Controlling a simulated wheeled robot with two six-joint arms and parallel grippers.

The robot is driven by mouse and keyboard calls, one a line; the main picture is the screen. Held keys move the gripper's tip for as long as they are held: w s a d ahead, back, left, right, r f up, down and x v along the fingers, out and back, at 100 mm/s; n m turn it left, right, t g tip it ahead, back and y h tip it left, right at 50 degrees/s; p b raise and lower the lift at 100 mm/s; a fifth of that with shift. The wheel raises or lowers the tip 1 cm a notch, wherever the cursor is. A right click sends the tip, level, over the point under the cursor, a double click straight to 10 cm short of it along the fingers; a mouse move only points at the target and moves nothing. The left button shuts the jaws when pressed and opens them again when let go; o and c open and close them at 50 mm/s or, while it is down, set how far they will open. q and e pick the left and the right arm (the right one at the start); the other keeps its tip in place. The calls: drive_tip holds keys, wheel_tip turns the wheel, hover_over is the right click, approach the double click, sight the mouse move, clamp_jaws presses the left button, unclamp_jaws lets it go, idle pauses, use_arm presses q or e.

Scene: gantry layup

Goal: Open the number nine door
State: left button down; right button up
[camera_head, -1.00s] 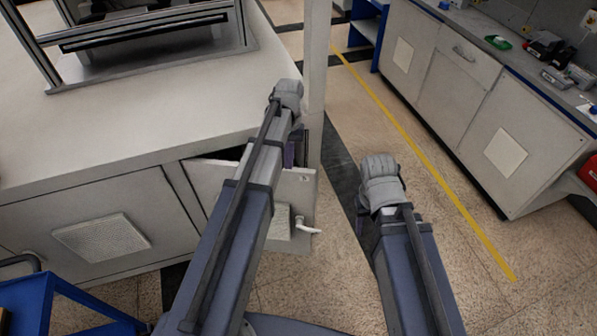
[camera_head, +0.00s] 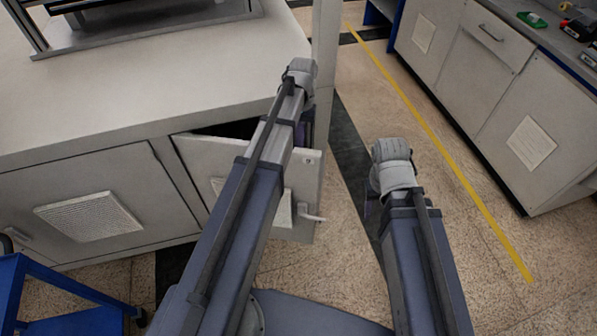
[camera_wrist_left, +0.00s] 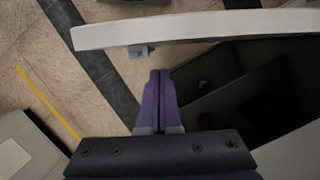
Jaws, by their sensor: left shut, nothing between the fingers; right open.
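A pale grey cabinet door (camera_head: 222,160) stands ajar under the worktop, with a dark gap along its top and a white handle (camera_head: 312,217) low on its outer face. In the left wrist view the door's top edge (camera_wrist_left: 200,28) runs across the picture, with the dark cabinet interior (camera_wrist_left: 250,75) at right. My left gripper (camera_wrist_left: 160,76) is shut and empty, its purple fingers on the inner side of the door, close to the edge; I cannot tell whether they touch. My right gripper (camera_head: 369,207) is open, right of the door, mostly hidden by its wrist.
The worktop (camera_head: 130,90) overhangs the door, beside a corner post (camera_head: 325,50). A vented neighbouring door (camera_head: 95,215) is closed. A blue cart (camera_head: 60,295) stands at lower left. Open floor (camera_head: 430,220) with a yellow line lies at right, before another row of cabinets (camera_head: 500,90).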

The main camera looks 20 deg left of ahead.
drive_tip(key=shift+f, duration=0.4)
wheel_tip(320, 180, down, 9)
drive_tip(key=b, duration=0.9)
drive_tip(key=shift+f+b, duration=0.2)
drive_tip(key=shift+b, duration=0.15)
